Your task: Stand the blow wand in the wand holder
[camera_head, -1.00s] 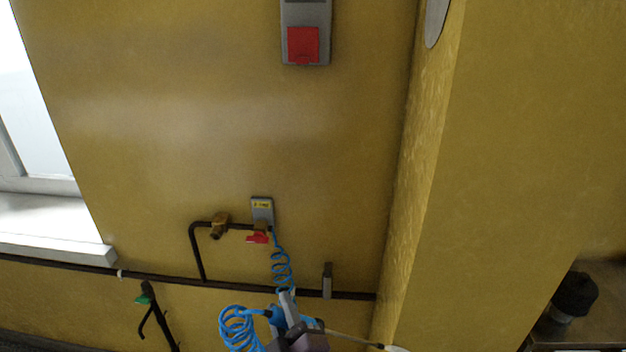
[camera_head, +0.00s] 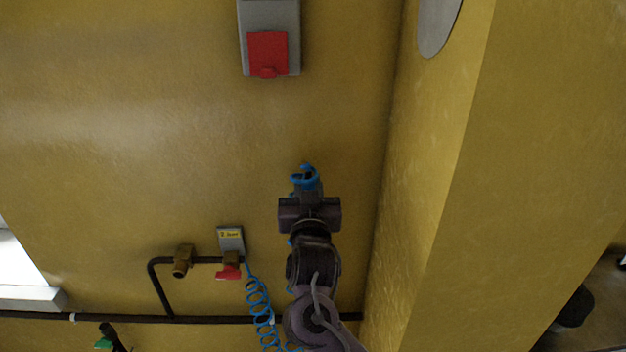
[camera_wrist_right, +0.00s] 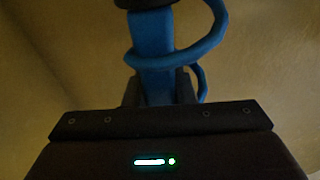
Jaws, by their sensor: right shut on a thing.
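My right gripper (camera_head: 306,188) is raised in front of the yellow wall and shut on the blue blow wand (camera_head: 305,176). Only a short blue part of the wand shows above the gripper in the head view; the rest is hidden by the gripper and arm. In the right wrist view, the blue wand body (camera_wrist_right: 152,60) stands between the fingers (camera_wrist_right: 158,92), with a blue hose looped around it and a dark part on top. I cannot make out the wand holder; my right arm covers part of the wall pipe. My left gripper is not in view.
A coiled blue hose (camera_head: 260,303) hangs from a wall outlet with a red handle (camera_head: 229,271). A dark pipe (camera_head: 210,319) runs along the wall. A grey box with a red cover (camera_head: 268,55) is above. A yellow pillar (camera_head: 428,180) projects at right.

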